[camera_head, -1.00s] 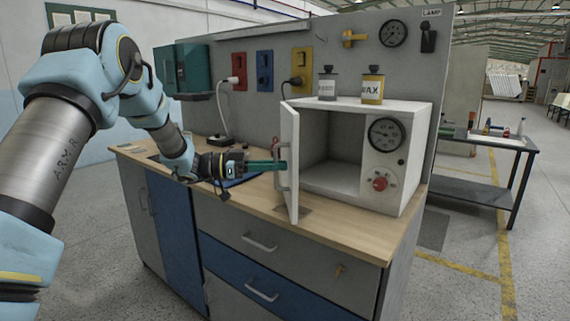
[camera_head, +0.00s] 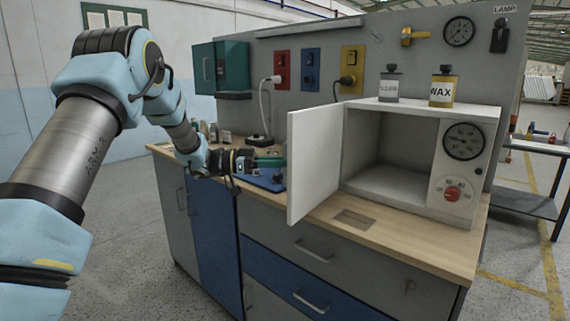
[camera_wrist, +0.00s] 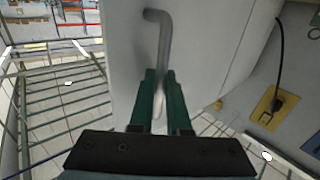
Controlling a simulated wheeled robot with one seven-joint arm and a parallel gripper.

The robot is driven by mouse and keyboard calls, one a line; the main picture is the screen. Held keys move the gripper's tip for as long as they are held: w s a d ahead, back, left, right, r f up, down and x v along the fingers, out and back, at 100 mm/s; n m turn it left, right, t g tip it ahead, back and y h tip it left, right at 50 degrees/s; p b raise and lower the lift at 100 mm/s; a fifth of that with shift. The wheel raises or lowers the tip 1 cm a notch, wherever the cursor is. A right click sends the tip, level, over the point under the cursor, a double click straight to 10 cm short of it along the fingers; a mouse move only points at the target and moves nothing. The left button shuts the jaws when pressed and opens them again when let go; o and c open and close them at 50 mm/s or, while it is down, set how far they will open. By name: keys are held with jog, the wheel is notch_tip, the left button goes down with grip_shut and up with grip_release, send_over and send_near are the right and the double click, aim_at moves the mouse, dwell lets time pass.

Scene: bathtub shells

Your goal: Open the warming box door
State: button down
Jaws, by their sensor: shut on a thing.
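The warming box (camera_head: 395,190) is a white box on the wooden bench top, with a gauge and a red knob on its right panel. Its door (camera_head: 314,160) stands wide open, swung out to the left, and the empty inside shows. My gripper (camera_head: 280,162) is at the door's left side, its fingertips partly hidden behind the door in the head view. In the wrist view my gripper (camera_wrist: 160,98) has its green fingers shut around the grey bar handle (camera_wrist: 163,50) on the door's outer face (camera_wrist: 215,45).
A jar (camera_head: 390,84) and a yellow wax tin (camera_head: 442,87) stand on top of the box. A blue mat (camera_head: 262,180) with small items lies behind my gripper. A teal wall cabinet (camera_head: 222,66) hangs at the back left.

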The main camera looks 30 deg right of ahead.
jog(key=shift+w, duration=0.2)
jog(key=c, duration=1.2)
grip_release()
jog(key=shift+o, duration=0.2)
jog(key=b+v, duration=0.3)
jog(key=v, duration=0.7)
jog(key=shift+w+a, duration=0.25)
jog(key=shift+a, duration=0.05)
jog(key=shift+r, duration=0.1)
